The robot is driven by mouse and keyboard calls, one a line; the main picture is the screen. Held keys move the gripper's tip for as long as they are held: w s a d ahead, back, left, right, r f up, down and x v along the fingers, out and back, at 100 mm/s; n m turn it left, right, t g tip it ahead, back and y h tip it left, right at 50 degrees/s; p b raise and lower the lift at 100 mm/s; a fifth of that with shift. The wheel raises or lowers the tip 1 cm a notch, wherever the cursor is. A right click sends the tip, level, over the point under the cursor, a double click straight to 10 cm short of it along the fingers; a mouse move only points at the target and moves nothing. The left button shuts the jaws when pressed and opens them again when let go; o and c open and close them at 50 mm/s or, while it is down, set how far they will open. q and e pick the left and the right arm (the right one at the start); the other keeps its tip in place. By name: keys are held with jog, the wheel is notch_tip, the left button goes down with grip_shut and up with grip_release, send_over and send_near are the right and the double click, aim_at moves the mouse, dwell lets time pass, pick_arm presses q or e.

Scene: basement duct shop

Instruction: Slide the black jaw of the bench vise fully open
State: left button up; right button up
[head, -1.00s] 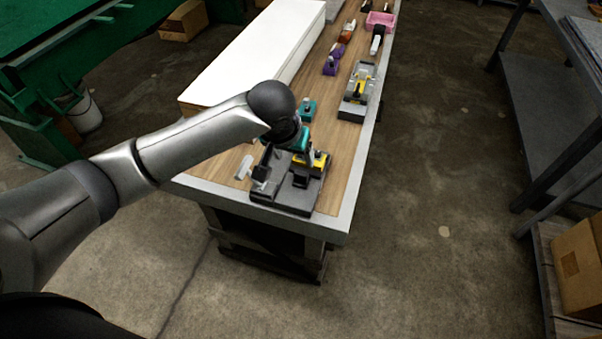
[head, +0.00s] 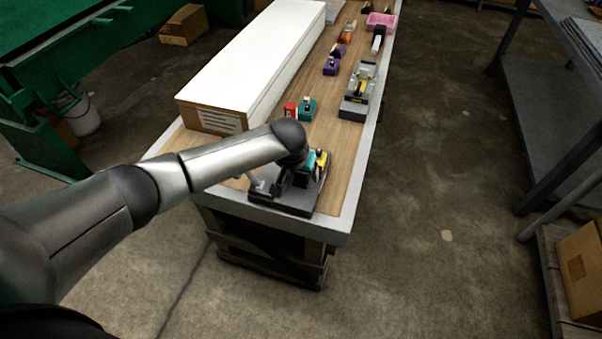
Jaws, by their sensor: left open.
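The bench vise stands at the near end of the long workbench; its dark base (head: 285,207) is partly covered by my arm. A yellow part (head: 322,159) shows at its right, and a light grey handle sticks out at the left, partly behind my wrist. My left gripper (head: 284,184) points down over the middle of the vise, close to its dark parts. It is open. The black jaw cannot be told apart from the dark gripper here, nor can contact. A teal patch shows beside my wrist. My right gripper is not in view.
A long white box (head: 235,65) lies along the bench's left side. Behind the vise are a red item (head: 290,110), a teal block (head: 307,108) and a grey-yellow device (head: 357,92). A pink bin (head: 380,20) is farther back.

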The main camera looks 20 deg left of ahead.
pick_arm(q)
jog(key=shift+c, duration=0.3)
grip_shut()
dwell(0.5)
dwell(0.7)
